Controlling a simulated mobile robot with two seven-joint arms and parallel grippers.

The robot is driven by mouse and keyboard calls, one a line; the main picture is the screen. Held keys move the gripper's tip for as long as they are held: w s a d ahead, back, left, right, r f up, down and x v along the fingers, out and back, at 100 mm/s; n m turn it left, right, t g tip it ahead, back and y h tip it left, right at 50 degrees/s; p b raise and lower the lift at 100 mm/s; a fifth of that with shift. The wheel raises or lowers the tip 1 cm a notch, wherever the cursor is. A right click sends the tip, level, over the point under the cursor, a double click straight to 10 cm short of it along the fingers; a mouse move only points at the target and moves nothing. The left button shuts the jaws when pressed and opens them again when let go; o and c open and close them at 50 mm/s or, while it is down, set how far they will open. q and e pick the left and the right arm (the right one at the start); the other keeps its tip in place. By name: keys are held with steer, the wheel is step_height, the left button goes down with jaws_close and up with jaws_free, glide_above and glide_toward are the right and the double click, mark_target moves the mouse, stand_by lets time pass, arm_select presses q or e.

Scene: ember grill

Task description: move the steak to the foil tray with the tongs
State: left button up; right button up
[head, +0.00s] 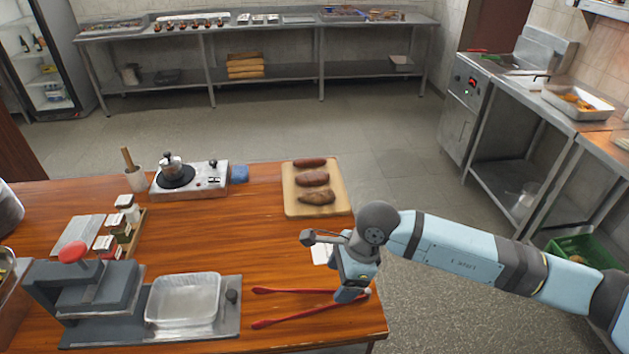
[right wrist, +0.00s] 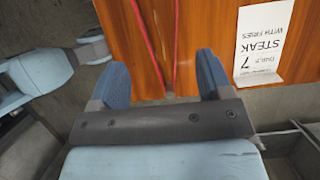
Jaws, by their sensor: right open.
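The red tongs (head: 290,291) lie on the wooden table, their two arms spread to the left and converging under my right gripper (head: 352,294). In the right wrist view, my right gripper (right wrist: 162,75) is open, with the tongs (right wrist: 176,45) showing between its blue fingers; I see no grip on them. The foil tray (head: 183,300) sits empty on a grey stand left of the tongs. Three browned pieces of meat lie on a cutting board (head: 292,207); the nearest one (head: 317,197) looks like a steak. My left gripper is out of view.
An order card (right wrist: 262,45) reading "steak with fries" lies beside the tongs. A grey press with a red knob (head: 74,252) stands left of the tray. The table's middle is clear.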

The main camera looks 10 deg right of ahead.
mark_target(323, 303)
steer(key=b+x, duration=0.4)
steer(key=x, duration=0.3)
steer(key=shift+b, duration=0.3)
steer(key=shift+r, duration=0.1)
steer(key=c, duration=0.7)
step_height(323, 303, up, 12)
steer(key=p, duration=0.5)
steer(key=shift+d, duration=0.1)
